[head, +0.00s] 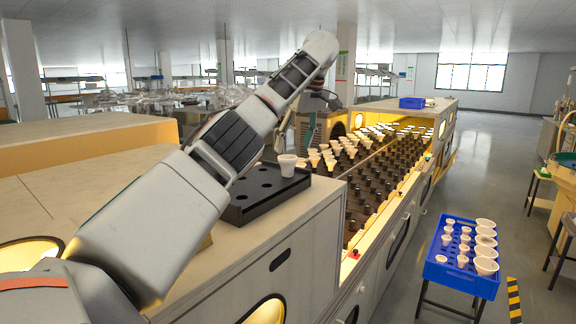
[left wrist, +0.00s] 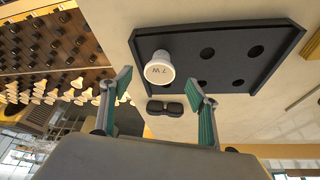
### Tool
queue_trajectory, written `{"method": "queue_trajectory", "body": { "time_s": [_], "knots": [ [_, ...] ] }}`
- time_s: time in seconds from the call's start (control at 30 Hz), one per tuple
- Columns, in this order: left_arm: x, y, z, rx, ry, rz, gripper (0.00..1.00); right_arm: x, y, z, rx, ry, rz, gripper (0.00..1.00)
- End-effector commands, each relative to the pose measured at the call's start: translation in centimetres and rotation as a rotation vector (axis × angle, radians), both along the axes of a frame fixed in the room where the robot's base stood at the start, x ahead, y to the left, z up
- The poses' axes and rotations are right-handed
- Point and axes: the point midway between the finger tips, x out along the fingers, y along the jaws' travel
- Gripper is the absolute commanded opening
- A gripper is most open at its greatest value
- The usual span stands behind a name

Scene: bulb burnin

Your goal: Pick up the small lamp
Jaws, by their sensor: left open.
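A small white lamp (head: 287,165) stands upright at the back corner of a dark tray with round holes (head: 262,200). The left wrist view shows its pale round face marked "7 W" (left wrist: 160,72), with the tray (left wrist: 222,28) around its base. My left gripper (left wrist: 159,88) is open and empty; the lamp appears ahead of and between its two teal-padded fingers, apart from them. In the head view my left arm reaches over the bench, and the gripper (head: 306,128) is partly hidden behind its links. My right gripper is not in view.
A long lit rack (head: 378,185) of dark sockets, many holding lamps, runs beside the bench. A blue crate (head: 459,279) with several larger and smaller lamps stands at the right. A small dark object (left wrist: 166,108) lies beside the tray.

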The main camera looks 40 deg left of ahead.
Motion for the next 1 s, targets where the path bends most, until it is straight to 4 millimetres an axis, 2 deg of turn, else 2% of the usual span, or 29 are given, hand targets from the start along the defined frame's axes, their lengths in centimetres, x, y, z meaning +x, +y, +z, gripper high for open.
{"method": "queue_trajectory", "body": {
  "time_s": [0.23,0.33,0.43,0.53,0.83,1.0],
  "knots": [
    [0.1,1.3,-2.0,0.001,0.004,0.003,0.60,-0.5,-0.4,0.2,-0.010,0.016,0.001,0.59],
    [0.3,2.2,-3.1,0.000,0.006,0.004,0.60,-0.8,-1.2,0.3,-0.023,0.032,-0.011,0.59],
    [0.5,2.8,-4.4,0.001,0.005,0.002,0.60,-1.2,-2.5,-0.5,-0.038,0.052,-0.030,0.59],
    [0.6,3.1,-5.4,0.000,0.003,0.002,0.60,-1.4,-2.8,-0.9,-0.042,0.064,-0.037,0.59],
    [0.6,3.2,-5.8,0.000,0.002,0.001,0.60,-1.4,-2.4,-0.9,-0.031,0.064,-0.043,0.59],
    [0.6,3.2,-5.8,0.000,0.002,0.001,0.18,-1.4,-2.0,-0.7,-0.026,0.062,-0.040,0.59]
  ]
}}
